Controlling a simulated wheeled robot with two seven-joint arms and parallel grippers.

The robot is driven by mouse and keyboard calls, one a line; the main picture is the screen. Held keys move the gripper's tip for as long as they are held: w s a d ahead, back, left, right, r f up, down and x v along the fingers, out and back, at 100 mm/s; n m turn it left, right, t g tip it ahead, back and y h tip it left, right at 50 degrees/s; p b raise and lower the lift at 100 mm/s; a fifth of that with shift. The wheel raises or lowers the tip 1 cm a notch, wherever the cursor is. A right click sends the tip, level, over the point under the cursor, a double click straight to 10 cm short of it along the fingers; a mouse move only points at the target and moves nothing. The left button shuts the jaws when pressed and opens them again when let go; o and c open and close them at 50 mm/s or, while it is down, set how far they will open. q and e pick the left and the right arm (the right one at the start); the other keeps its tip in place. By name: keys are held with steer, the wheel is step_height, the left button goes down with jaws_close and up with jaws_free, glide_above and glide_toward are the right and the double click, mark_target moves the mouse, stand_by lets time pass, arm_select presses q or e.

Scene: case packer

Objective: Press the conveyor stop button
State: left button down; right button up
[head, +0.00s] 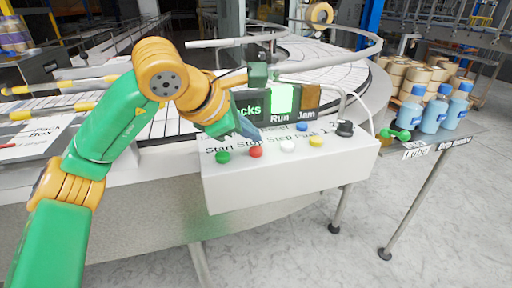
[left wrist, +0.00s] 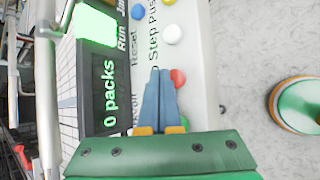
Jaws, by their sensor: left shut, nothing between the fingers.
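The control box (head: 300,180) is white, with a row of coloured buttons on its top. The red button (head: 256,152) sits under the word Stop, between the green button (head: 222,157) and the white button (head: 288,146). My left gripper (head: 250,134) is shut and empty, its fingertips just behind the red button in the head view. In the left wrist view the blue fingers (left wrist: 160,95) point along the panel, and the red button (left wrist: 178,77) shows beside the fingertips, partly covered. I cannot tell whether they touch. My right gripper is not in view.
A display (head: 283,98) reading packs, Run and Jam stands behind the buttons, with Run lit green. A yellow button (head: 316,141), a blue button (head: 302,126) and a black knob (head: 345,128) are nearby. Blue bottles (head: 434,112) stand on a side shelf to the right.

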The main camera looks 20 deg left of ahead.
mark_target(251, 151)
arm_select(q)
steer(key=shift+f, duration=0.1)
stand_by(0.4)
steer(key=shift+f+b, duration=0.3)
steer(key=shift+b, duration=0.1)
steer(key=shift+f+b, duration=0.5)
steer(key=shift+f, duration=0.05)
stand_by(0.5)
steer(key=shift+r, duration=0.1)
steer(key=shift+r+p, duration=0.85)
steer(key=shift+p, duration=0.05)
step_height(251, 151, up, 5)
steer(key=p, duration=0.5)
steer(key=shift+r, duration=0.15)
